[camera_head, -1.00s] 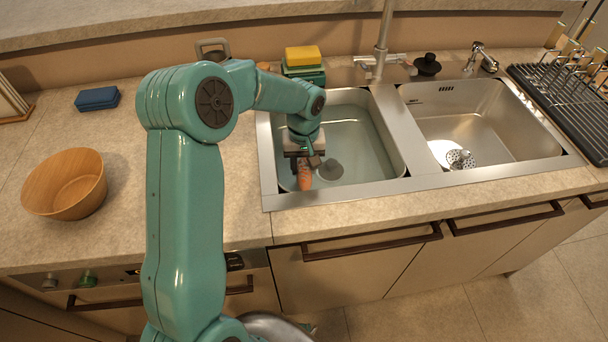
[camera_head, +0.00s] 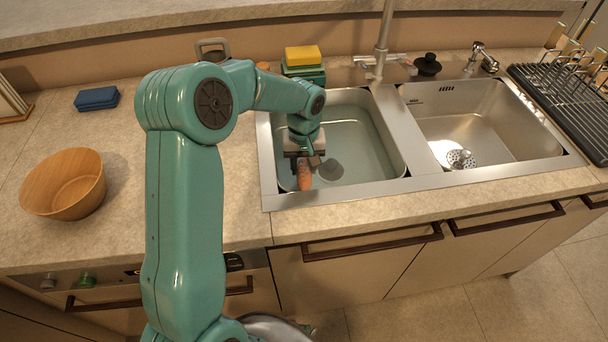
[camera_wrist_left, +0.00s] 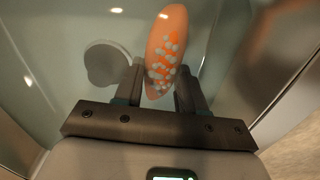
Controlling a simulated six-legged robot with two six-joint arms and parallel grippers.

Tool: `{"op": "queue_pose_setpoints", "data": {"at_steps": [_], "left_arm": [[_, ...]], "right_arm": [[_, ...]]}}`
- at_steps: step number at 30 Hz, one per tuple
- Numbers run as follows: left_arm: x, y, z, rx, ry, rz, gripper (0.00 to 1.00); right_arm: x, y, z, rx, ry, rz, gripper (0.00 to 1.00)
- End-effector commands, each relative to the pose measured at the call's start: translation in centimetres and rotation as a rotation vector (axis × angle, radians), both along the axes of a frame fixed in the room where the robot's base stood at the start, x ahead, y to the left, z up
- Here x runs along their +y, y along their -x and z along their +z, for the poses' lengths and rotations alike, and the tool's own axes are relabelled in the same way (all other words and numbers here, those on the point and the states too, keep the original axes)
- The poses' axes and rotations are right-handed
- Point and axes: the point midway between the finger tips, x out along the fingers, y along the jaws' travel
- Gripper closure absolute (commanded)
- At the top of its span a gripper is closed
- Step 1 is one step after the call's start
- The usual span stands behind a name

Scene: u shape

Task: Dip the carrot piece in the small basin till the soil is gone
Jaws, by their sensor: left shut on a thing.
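The carrot piece (camera_head: 304,175) is orange and hangs from my left gripper (camera_head: 305,159) inside the left sink basin (camera_head: 379,160), near its front left corner. This basin holds clear, greenish water. In the left wrist view the carrot piece (camera_wrist_left: 165,42) sits between the two dark fingers of my left gripper (camera_wrist_left: 160,88), which is shut on it. Its orange side shows many pale grey patches; I cannot tell if these are soil or glints. I cannot tell how deep the carrot is in the water. My right gripper is not in view.
A grey round plug (camera_head: 331,169) lies in the water beside the carrot. The right basin (camera_head: 500,125) is empty, with a drain strainer (camera_head: 460,159). A wooden bowl (camera_head: 65,184) and blue sponge (camera_head: 97,98) are on the left counter. The tap column (camera_head: 383,40) rises behind the basins.

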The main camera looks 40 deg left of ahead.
Motion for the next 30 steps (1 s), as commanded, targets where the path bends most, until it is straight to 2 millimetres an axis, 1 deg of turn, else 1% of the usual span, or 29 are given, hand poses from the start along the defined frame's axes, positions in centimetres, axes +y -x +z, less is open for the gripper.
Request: {"op": "queue_pose_setpoints", "data": {"at_steps": [5,8,30], "left_arm": [[0.0,0.0,0.0,0.0,0.0,0.0,0.92],[0.0,0.0,0.6,-0.001,-0.001,0.0,0.92],[0.0,0.0,8.9,-0.001,-0.001,-0.001,0.92]], "right_arm": [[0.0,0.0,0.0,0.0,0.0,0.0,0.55],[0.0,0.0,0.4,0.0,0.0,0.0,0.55],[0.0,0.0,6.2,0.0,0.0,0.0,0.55]]}}
